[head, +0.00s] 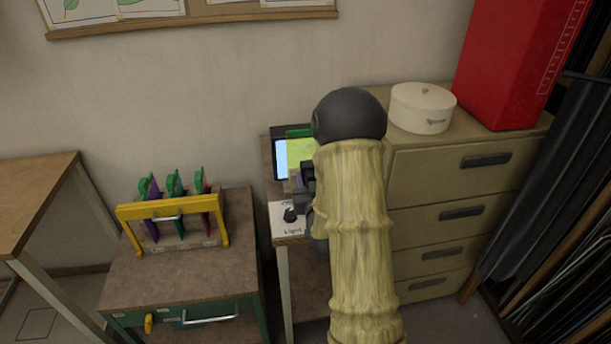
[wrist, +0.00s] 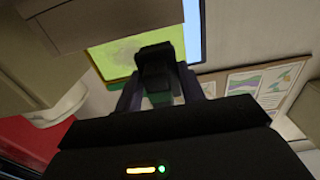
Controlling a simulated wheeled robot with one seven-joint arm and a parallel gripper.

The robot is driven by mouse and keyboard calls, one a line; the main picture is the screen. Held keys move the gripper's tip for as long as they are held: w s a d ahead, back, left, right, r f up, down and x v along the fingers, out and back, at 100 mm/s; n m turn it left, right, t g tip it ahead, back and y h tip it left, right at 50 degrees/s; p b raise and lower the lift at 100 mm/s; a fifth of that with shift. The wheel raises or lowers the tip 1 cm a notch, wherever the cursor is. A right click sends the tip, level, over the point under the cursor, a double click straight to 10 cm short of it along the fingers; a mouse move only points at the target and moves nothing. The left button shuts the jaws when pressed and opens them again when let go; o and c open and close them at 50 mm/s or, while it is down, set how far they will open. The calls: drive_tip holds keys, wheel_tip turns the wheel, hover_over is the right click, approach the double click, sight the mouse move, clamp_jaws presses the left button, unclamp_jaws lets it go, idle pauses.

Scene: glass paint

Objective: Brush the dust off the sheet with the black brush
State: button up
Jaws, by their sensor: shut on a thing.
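The sheet (head: 301,152) is a yellow-green pane beside a pale blue lit strip on the small stand at the wall; my arm covers its right part. In the wrist view the sheet (wrist: 120,52) shows a mottled, dull yellow-green face. My gripper (head: 303,186) is mostly hidden behind my sleeved arm in the head view. In the wrist view my gripper (wrist: 160,92) is shut on the black brush (wrist: 156,62), which stands out in front of the sheet and overlaps it. I cannot tell whether the bristles touch the sheet.
A light switch panel (head: 287,222) with a black knob sits in front of the sheet. A yellow-handled rack (head: 171,211) of coloured panes stands on the left cabinet. A drawer cabinet (head: 440,190) with a round white box (head: 422,109) and a red box (head: 518,60) is at right.

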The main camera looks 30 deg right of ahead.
sight(306, 169)
drive_tip(key=shift+s+a, duration=0.25)
drive_tip(key=shift+s, duration=0.05)
drive_tip(key=shift+p+x, duration=1.1)
drive_tip(key=shift+x, duration=1.45)
drive_tip(key=shift+w+d, duration=0.15)
drive_tip(key=shift+w, duration=0.35)
drive_tip(key=shift+x, duration=0.95)
drive_tip(key=shift+d, duration=0.15)
drive_tip(key=shift+s+d+b, duration=0.3)
drive_tip(key=shift+d+b, duration=0.1)
drive_tip(key=shift+d, duration=0.4)
drive_tip(key=shift+s+d+b, duration=0.3)
drive_tip(key=shift+d+b, duration=0.05)
drive_tip(key=shift+d, duration=0.5)
drive_tip(key=shift+s+d+b, duration=0.2)
drive_tip(key=shift+d+b, duration=0.1)
drive_tip(key=shift+d, duration=0.6)
drive_tip(key=shift+s+d+b, duration=0.2)
drive_tip(key=shift+d+b, duration=0.1)
drive_tip(key=shift+d, duration=0.65)
drive_tip(key=shift+d, duration=0.1)
